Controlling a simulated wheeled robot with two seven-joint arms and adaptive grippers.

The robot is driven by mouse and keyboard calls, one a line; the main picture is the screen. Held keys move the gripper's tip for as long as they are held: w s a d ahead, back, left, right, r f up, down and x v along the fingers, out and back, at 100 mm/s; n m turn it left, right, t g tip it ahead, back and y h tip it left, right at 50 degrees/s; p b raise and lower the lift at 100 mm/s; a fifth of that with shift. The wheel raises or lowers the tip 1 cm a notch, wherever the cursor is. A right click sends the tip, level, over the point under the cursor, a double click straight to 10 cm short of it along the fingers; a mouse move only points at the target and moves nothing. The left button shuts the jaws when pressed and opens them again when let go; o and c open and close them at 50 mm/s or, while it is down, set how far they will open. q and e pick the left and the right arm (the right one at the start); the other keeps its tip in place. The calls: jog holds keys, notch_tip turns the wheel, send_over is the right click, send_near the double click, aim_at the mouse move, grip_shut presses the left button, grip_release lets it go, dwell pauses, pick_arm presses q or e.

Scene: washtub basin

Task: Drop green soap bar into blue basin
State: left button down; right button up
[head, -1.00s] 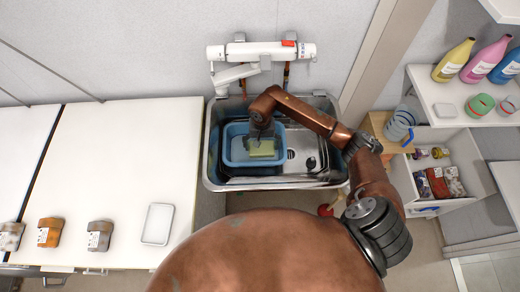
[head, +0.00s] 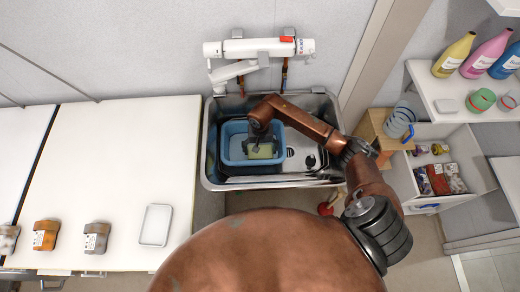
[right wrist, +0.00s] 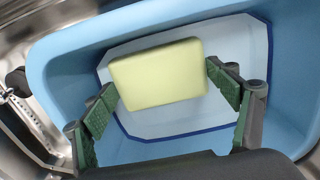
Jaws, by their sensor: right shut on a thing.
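The pale yellow-green soap bar (head: 261,152) is between the fingers of my right gripper (head: 263,146), over the blue basin (head: 224,148). In the right wrist view the soap bar (right wrist: 158,74) lies between the two green-padded fingers of the right gripper (right wrist: 160,84), which is shut on it. The light blue basin (right wrist: 65,62) surrounds it in that view, with a pale bottom edged in dark blue below the bar. The gap between bar and bottom is hard to judge. My left gripper is not in view.
The basin stands in the left part of a metal sink (head: 330,112), with a drain to its right. A white faucet (head: 258,48) is on the wall behind. A white counter (head: 120,165) at left holds an empty white tray (head: 155,225) and several small containers.

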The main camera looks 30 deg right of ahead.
aim_at(260, 152)
jog(key=shift+f, duration=0.2)
jog(key=o, duration=1.3)
jog(key=shift+o, duration=0.2)
jog(key=shift+r+p, duration=0.35)
jog(key=shift+r, duration=0.15)
notch_tip(260, 152, up, 12)
jog(key=p, duration=0.1)
jog(key=shift+r, duration=0.15)
